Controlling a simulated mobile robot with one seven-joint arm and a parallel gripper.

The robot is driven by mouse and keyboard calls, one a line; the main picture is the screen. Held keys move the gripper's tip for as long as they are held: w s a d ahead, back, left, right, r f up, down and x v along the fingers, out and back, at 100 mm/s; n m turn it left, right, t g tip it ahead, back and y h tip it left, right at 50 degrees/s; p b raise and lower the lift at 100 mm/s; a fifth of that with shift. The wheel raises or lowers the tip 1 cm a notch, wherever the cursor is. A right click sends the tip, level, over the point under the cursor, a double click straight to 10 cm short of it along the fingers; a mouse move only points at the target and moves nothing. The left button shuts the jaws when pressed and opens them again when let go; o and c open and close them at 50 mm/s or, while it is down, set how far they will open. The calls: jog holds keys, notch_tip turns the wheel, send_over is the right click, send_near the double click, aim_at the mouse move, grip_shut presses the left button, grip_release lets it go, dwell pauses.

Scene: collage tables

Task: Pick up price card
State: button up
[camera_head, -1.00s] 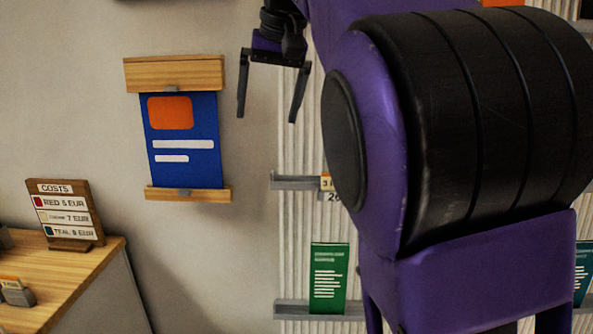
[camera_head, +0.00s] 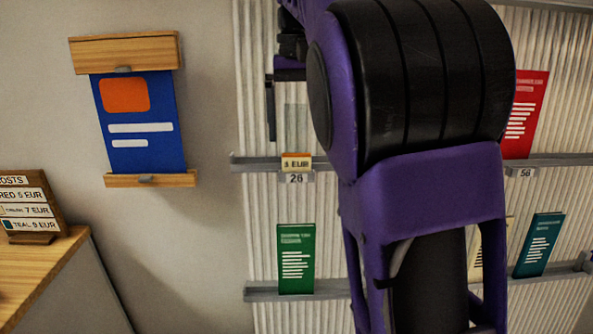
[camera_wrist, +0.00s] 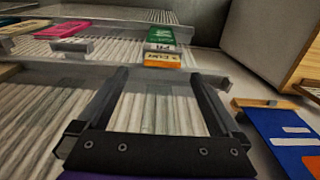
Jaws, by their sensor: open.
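The price card (camera_head: 297,161) is a small orange and white card reading EUR, its digit hard to read. It sits on the upper shelf rail, just above a white tag marked 26 (camera_head: 297,178). In the wrist view the orange card (camera_wrist: 162,60) shows just beyond my fingertips, between their lines. My gripper (camera_wrist: 160,75) is open with nothing between its fingers. In the head view one finger (camera_head: 270,110) hangs above and left of the card; my arm hides the other.
A green leaflet (camera_head: 296,258) stands on the lower rail. Red (camera_head: 524,115) and teal (camera_head: 539,245) leaflets stand to the right. A blue poster (camera_head: 139,124) hangs on the left wall, above a wooden counter (camera_head: 68,262) with a costs sign (camera_head: 28,205).

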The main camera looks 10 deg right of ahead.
aim_at(296, 166)
jog(key=shift+a+f+b, duration=0.2)
jog(key=shift+f+b, duration=0.6)
jog(key=shift+f, duration=1.9)
jog(key=c, duration=1.3)
jog(key=shift+c, duration=0.2)
